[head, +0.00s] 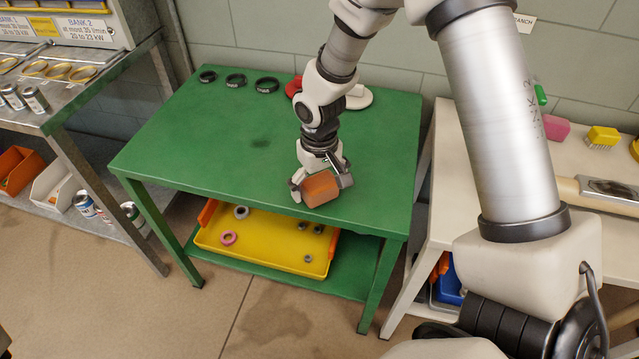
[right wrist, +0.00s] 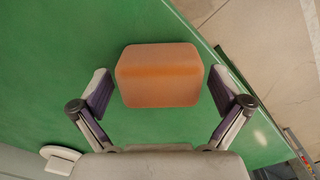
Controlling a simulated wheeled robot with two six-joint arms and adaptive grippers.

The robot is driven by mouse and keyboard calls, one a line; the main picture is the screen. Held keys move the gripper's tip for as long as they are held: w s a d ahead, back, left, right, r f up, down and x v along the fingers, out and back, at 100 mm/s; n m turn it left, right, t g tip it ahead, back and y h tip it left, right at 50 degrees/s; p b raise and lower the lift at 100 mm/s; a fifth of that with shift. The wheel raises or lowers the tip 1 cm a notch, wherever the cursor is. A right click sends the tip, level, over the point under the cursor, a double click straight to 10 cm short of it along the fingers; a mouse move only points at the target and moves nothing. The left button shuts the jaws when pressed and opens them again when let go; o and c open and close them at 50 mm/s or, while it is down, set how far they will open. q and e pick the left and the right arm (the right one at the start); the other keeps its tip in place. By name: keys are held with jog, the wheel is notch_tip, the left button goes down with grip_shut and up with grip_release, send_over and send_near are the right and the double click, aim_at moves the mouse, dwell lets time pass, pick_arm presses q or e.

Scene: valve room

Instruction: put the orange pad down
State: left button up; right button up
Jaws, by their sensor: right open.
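The orange pad (head: 320,188) is a rounded block near the front right edge of the green table (head: 190,150). In the right wrist view the orange pad (right wrist: 160,75) lies between the two spread fingers, with green surface visible on both sides. My right gripper (head: 321,184) is open around it, and a gap shows between each finger and the pad in the right wrist view (right wrist: 161,95). The pad appears to rest on the table top. My left gripper is not in view.
Black rings (head: 236,80) stand at the table's back left. A red object (head: 293,87) and a white round piece (head: 358,97) lie behind my arm. A yellow tray (head: 265,245) with small parts sits on the lower shelf. The table's left and middle are clear.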

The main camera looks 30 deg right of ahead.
aim_at(320, 181)
notch_tip(320, 181, up, 12)
jog(key=p, duration=0.1)
jog(key=shift+r+p, duration=0.2)
jog(key=shift+p, duration=0.15)
jog(key=shift+f, duration=0.1)
